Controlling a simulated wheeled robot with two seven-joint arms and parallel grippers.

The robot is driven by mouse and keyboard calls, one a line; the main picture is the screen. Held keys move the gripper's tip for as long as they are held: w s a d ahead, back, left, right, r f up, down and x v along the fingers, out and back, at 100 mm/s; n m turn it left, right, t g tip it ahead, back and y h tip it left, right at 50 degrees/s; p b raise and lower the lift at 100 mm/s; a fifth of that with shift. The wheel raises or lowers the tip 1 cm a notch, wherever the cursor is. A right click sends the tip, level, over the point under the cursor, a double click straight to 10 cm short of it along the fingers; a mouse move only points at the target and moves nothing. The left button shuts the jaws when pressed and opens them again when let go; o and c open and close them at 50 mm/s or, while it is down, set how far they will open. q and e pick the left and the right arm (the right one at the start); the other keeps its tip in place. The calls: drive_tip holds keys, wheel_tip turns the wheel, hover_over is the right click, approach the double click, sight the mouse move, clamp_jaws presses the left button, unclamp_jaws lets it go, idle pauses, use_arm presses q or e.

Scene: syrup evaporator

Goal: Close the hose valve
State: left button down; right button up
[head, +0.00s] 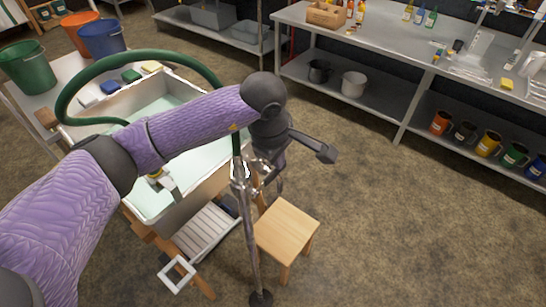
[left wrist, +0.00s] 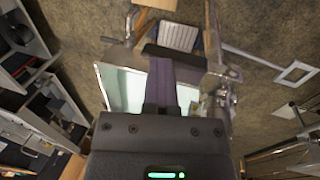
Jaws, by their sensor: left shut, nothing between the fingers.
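The metal standpipe (head: 250,225) rises from the floor beside the basin, with the hose valve (head: 241,183) of shiny fittings near its top. The green hose (head: 150,54) arches from there to the basin. The fittings also show right of centre in the left wrist view (left wrist: 222,88). My left gripper (head: 279,184) is shut and empty, pointing down close to the right of the valve. I cannot tell whether it touches the fittings. The valve's handle is hard to pick out, partly hidden by my wrist, so its position is unclear. My right gripper is not in view.
The white basin (head: 180,205) holds pale green liquid behind my left arm. A wooden stool (head: 287,230) stands right of the pipe. A slatted grey panel (head: 206,232) and a white square frame (head: 178,275) lie low in front. Metal shelving (head: 410,75) stands at the back right; the floor between is clear.

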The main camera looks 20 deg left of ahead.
use_arm(q)
drive_tip(key=p+v, duration=0.1)
drive_tip(key=v, duration=0.1)
drive_tip(key=p+v, duration=0.2)
drive_tip(key=shift+w+r, duration=0.1)
drive_tip(key=shift+w, duration=0.35)
drive_tip(key=w+v, duration=0.2)
drive_tip(key=v, duration=0.7)
drive_tip(key=shift+d+r, duration=0.45)
drive_tip(key=shift+r, duration=0.05)
